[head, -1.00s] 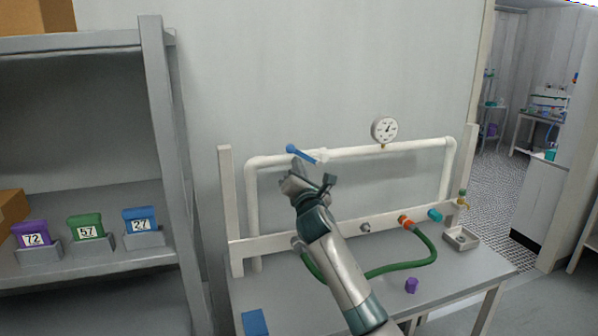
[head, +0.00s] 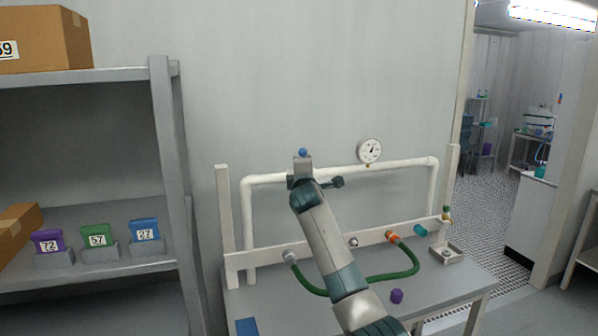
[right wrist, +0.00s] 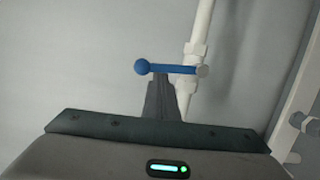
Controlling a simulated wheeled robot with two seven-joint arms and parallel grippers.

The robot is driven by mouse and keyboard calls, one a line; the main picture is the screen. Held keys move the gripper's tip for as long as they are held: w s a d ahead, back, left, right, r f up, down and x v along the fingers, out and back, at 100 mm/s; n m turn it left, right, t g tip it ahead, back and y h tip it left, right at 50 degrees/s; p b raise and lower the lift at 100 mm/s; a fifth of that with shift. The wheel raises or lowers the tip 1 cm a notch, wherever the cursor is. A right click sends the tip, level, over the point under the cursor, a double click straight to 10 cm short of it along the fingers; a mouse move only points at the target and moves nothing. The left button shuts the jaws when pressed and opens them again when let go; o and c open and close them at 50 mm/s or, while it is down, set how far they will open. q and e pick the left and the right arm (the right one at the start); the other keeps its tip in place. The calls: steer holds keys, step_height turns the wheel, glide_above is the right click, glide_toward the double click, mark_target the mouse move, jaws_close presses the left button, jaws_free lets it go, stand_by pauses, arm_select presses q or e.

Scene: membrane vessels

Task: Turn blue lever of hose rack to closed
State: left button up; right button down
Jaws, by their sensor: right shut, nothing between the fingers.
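The blue lever (right wrist: 172,69) with its round knob shows in the right wrist view. It lies roughly crosswise to the white pipe (right wrist: 195,35), and its pivot end sits at the pipe's valve. In the head view only its blue knob (head: 302,152) shows above my right gripper (head: 303,166); the rest is hidden. My right gripper is shut and empty. In the right wrist view its fingertips (right wrist: 162,80) are right at the lever's underside in the picture; whether they touch it I cannot tell. My left gripper is not in view.
The white hose rack (head: 340,174) carries a pressure gauge (head: 369,151). A green hose (head: 400,271) loops over the grey table (head: 450,285), with a purple piece (head: 397,296) in front. A shelf (head: 110,75) with labelled boxes stands left.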

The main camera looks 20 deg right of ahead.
steer(key=shift+d+r+m, duration=0.15)
steer(key=shift+d+m, duration=0.2)
steer(key=shift+m, duration=0.15)
stand_by(0.4)
